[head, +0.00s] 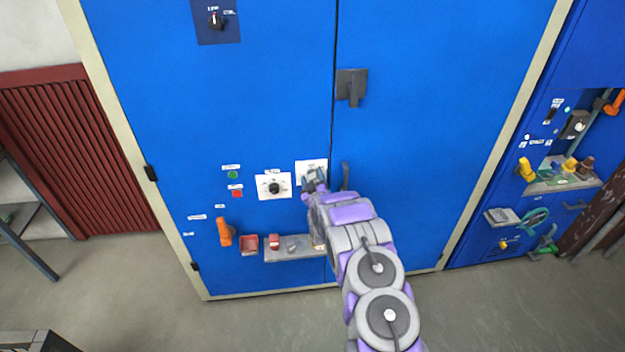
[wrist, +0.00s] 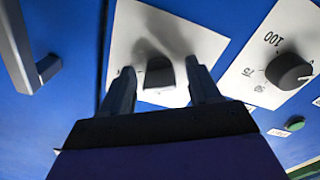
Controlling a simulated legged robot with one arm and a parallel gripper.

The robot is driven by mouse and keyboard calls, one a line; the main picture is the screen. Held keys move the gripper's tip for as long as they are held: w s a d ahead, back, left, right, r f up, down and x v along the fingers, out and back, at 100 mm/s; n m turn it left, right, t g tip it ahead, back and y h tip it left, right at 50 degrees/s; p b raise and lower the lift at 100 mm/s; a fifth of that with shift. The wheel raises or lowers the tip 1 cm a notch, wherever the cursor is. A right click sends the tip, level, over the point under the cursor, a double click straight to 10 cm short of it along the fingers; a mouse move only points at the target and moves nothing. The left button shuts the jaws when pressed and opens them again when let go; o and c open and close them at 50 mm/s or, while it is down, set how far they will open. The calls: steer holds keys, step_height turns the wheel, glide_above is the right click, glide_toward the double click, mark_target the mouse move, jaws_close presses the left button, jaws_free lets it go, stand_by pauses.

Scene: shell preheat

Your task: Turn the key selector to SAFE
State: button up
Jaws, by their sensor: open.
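My gripper (head: 315,182) is at the front of the blue cabinet, over a white plate (head: 311,165). In the wrist view my gripper (wrist: 163,76) is open, with one finger on each side of a dark selector knob (wrist: 158,74) on that white plate (wrist: 197,42). The knob lies between and just beyond the fingertips; I cannot tell whether they touch it. Its markings are not readable, so its setting cannot be told. In the head view my gripper mostly hides this knob. Another small selector (head: 216,20) sits on a dark plate at the cabinet's top left.
A round dial (head: 274,187) on a white plate is close beside my gripper; its dark knob (wrist: 288,71) shows in the wrist view. A door handle (head: 345,177) is close on the other side. A grey shelf (head: 284,255) juts out below. Green (head: 233,174) and red (head: 237,193) buttons are to the left.

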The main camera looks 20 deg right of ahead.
steer(key=shift+c, duration=0.2)
steer(key=c, duration=1)
steer(key=shift+n+b, duration=0.75)
steer(key=shift+n, duration=0.15)
steer(key=n+b, duration=0.1)
steer(key=n, duration=0.2)
steer(key=shift+f+b, duration=0.1)
steer(key=shift+b, duration=0.3)
steer(key=n+b, duration=0.2)
steer(key=n, duration=0.5)
steer(key=shift+a, duration=0.1)
